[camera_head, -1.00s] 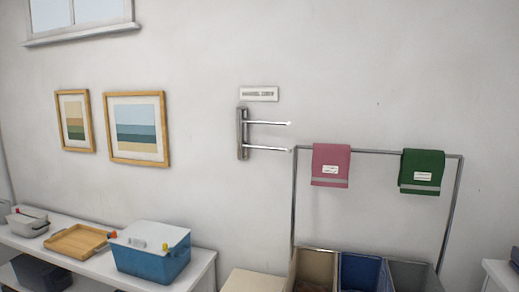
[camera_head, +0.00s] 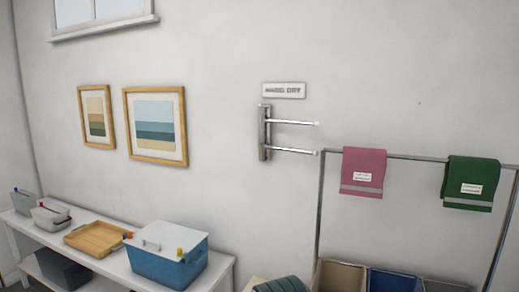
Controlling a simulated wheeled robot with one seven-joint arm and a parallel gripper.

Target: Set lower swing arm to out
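A metal swing-arm rack is fixed to the white wall by an upright bracket (camera_head: 265,133), below a small sign (camera_head: 283,90). Its upper arm (camera_head: 294,123) and lower arm (camera_head: 294,151) both point right in the picture, nearly parallel, with pale round tips. Nothing hangs on either. I cannot tell exactly how far each stands out from the wall. My gripper is not in view.
A rail with a pink towel (camera_head: 363,173) and a green towel (camera_head: 470,183) stands just right of the lower arm, above several bins (camera_head: 340,275). A white shelf (camera_head: 215,268) with a blue box (camera_head: 168,255) is lower left. A dark ribbed shape (camera_head: 281,285) shows at the bottom edge.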

